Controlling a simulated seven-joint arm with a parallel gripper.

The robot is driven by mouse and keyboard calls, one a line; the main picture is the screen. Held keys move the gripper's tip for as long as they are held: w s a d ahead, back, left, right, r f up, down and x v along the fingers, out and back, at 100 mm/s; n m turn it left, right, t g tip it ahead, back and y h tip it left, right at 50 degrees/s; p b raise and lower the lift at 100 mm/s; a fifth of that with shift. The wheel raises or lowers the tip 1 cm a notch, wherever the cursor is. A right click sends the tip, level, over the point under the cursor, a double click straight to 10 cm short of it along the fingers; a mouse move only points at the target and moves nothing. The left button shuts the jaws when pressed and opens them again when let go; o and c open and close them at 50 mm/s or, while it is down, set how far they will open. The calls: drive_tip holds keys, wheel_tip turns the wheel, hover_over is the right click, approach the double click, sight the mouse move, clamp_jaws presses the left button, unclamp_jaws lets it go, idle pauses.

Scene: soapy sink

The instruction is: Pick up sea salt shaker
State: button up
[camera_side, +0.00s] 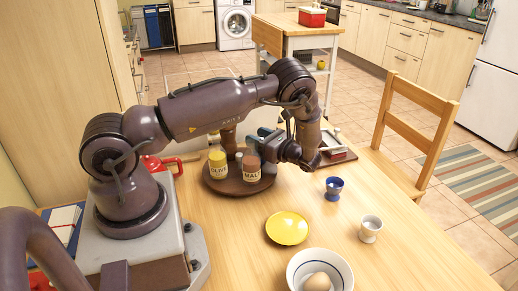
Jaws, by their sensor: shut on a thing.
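A round dark wooden tray (215,181) stands on the table and bears several condiment containers. A yellow jar with a label reading OLIVE (218,165) is at its left. A brown-topped jar with a label reading MALT (252,169) is at its front right. My gripper (262,140) reaches in from the right, low over the back right of the tray, just behind the MALT jar. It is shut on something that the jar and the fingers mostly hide. I cannot make out a label reading sea salt, so I cannot tell which container is the shaker.
A yellow plate (287,229), a bowl (301,264) with an egg (317,281), a blue egg cup (334,188) and a white cup (370,229) stand to the front right. A wooden chair (410,119) stands at the right.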

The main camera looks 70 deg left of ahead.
drive_tip(key=shift+t, duration=0.3)
drive_tip(key=r, duration=0.9)
drive_tip(key=shift+w+d+r, duration=0.2)
drive_tip(key=shift+d+r, duration=0.05)
drive_tip(key=shift+r, duration=0.1)
drive_tip(key=d+f+n+g+h, duration=0.1)
drive_tip(key=d+n+g+h, duration=0.45)
drive_tip(key=d, duration=2.15)
drive_tip(key=shift+s+a+f+t+h, duration=0.2)
drive_tip(key=shift+f+t+h, duration=1.55)
drive_tip(key=shift+t, duration=1.35)
drive_tip(key=shift+s+a+f+t+h, duration=0.2)
drive_tip(key=shift+f+t+h, duration=0.9)
drive_tip(key=shift+t+h, duration=1.65)
drive_tip(key=shift+s+a+f+t+h, duration=0.1)
drive_tip(key=shift+s+f+t+h, duration=0.15)
drive_tip(key=shift+f+t+h, duration=2.25)
drive_tip(key=t, duration=0.2)
drive_tip(key=r+t, duration=0.1)
drive_tip(key=t, duration=0.1)
drive_tip(key=shift+s+n+y, duration=0.15)
drive_tip(key=shift+n+y, duration=0.1)
drive_tip(key=shift+y, duration=0.1)
drive_tip(key=t+h, duration=0.1)
drive_tip(key=t, duration=0.1)
drive_tip(key=f+t+h, duration=0.1)
drive_tip(key=t, duration=0.1)
drive_tip(key=shift+s+a+f, duration=0.1)
